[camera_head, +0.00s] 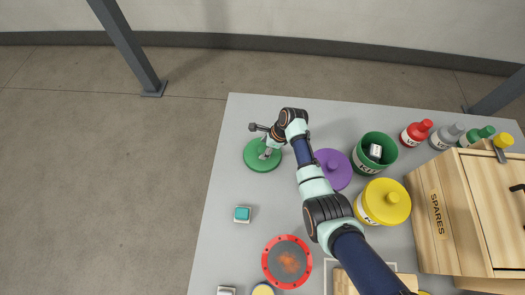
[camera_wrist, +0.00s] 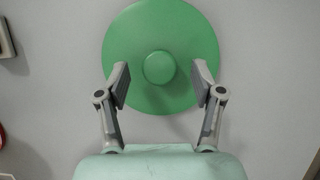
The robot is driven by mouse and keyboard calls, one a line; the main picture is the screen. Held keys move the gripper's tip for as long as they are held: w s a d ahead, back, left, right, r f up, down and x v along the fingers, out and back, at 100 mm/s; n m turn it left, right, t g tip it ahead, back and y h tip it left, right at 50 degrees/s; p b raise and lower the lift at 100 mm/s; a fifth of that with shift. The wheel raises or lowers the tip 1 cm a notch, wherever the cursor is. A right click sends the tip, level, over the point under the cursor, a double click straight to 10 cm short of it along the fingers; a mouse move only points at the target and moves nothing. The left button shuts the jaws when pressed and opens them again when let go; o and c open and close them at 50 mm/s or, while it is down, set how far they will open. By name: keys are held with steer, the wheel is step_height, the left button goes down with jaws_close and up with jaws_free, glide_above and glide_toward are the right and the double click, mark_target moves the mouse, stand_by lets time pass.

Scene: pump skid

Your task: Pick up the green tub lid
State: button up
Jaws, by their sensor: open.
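The green tub lid (camera_head: 256,160) lies flat on the grey table near its far left part. In the wrist view the lid (camera_wrist: 160,30) is a round green disc with a round knob (camera_wrist: 159,67) at its middle. My gripper (camera_wrist: 160,84) is open, with one finger to each side of the knob and over the lid's near half. The fingers appear apart from the knob; their height above the lid is hard to tell. In the head view my gripper (camera_head: 266,153) is over the lid and partly hides it.
A green tub (camera_head: 390,155) without a lid holds a small white item. A purple lid (camera_head: 333,170) and a yellow-lidded tub (camera_head: 383,202) stand nearby, partly behind my arm. Several bottles and a wooden SPARES box (camera_head: 432,220) are at right. A teal-topped block (camera_head: 242,214) sits at left.

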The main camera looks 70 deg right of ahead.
mark_target(252, 151)
steer(key=x, duration=0.2)
steer(key=shift+w+a+f+b, duration=0.1)
steer(key=shift+w+f+b, duration=0.1)
steer(key=shift+b, duration=0.1)
steer(key=shift+s+r, duration=0.1)
steer(key=shift+r, duration=0.05)
steer(key=shift+c, duration=0.3)
steer(key=c, duration=1.2)
